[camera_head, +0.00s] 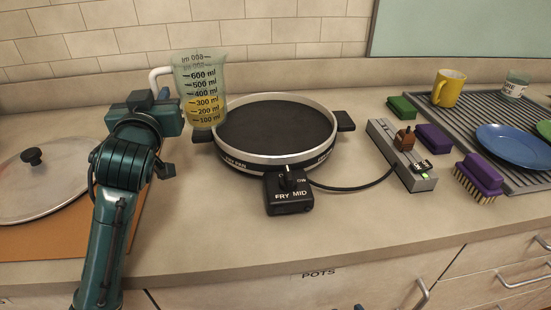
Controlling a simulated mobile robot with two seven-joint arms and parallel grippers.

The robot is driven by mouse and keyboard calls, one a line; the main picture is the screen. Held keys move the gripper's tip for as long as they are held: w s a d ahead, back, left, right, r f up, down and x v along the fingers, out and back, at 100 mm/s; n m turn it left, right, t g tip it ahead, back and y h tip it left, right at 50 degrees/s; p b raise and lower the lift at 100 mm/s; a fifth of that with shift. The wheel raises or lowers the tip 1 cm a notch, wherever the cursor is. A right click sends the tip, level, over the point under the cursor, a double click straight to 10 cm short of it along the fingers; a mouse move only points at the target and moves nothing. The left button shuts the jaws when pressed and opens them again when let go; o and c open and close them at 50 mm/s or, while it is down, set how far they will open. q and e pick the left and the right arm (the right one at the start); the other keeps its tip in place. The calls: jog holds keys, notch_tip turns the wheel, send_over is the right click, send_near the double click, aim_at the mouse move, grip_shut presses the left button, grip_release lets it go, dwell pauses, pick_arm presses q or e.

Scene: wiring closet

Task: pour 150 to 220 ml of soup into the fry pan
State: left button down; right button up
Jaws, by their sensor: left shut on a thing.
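My left gripper (163,103) is shut on the white handle of a clear measuring jug (200,75). The jug is about upright, with marks up to at least 600 ml. It holds yellow soup (206,108), whose top is near the 300 ml mark. The jug is at the left rim of the fry pan (275,128) and hides a little of it. I cannot tell its exact height above the counter. The pan is round and black inside with a pale rim, and no soup shows in it. My right gripper is not in view.
The pan's control box (289,192) is in front, its cord running right to a power strip (405,155). A lid (40,185) lies on a brown board at left. A drying mat (470,115) at right bears a yellow mug (448,88) and blue plate (512,145). Brushes lie nearby.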

pick_arm(q)
jog(key=shift+f, duration=0.15)
jog(key=shift+w+a+r+p, duration=0.1)
jog(key=shift+a+r+p, duration=0.2)
jog(key=shift+p, duration=0.45)
jog(key=s+a+r+p, duration=0.1)
jog(key=a+r+p, duration=0.2)
jog(key=a+p, duration=0.1)
jog(key=shift+s+a, duration=0.4)
jog(key=shift+a, duration=0.15)
